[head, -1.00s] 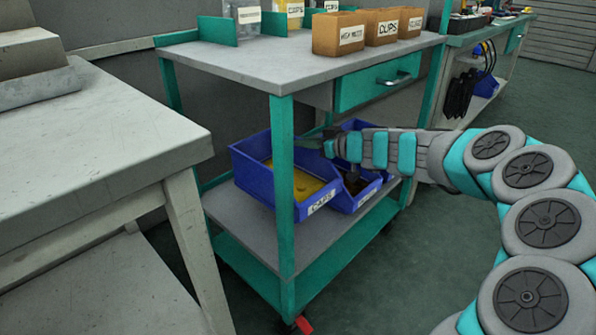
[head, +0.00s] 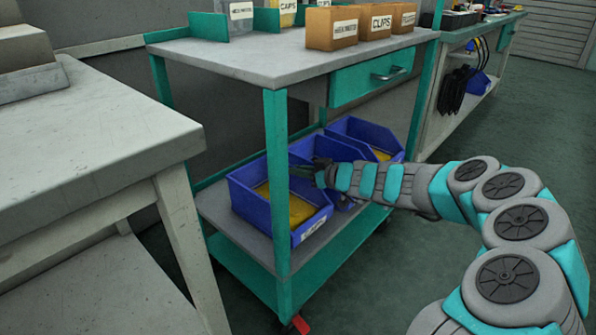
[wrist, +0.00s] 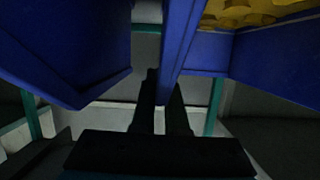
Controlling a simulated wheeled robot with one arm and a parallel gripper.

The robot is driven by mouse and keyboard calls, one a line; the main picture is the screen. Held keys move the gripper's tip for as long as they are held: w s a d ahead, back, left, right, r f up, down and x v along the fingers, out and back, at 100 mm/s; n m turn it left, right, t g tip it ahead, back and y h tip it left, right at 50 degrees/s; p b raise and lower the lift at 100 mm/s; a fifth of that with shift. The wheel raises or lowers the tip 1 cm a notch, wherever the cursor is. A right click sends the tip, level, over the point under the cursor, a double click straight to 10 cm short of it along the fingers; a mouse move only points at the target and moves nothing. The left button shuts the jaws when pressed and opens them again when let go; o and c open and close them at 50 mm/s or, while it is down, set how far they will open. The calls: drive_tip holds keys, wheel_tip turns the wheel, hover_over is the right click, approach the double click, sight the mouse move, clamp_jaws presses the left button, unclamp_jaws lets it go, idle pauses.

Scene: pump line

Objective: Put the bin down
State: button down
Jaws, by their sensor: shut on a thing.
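Blue open bins sit close together on the cart's lower shelf (head: 240,228). The front left bin (head: 255,208) has a white label and yellow contents. Another blue bin (wrist: 65,50) is close on the left. I cannot tell whether the held bin touches the shelf.
A green cart post (head: 277,190) stands in front of the bins. The cart top (head: 250,60) with brown boxes (head: 332,28) is above them. A pale table (head: 85,150) is close on the left. The floor at right is partly clear.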

drive_tip(key=c, duration=0.9)
unclamp_jaws()
drive_tip(key=shift+c, duration=0.2)
drive_tip(key=shift+d, duration=0.1)
drive_tip(key=v, duration=1.1)
drive_tip(key=shift+s+d+r, duration=0.25)
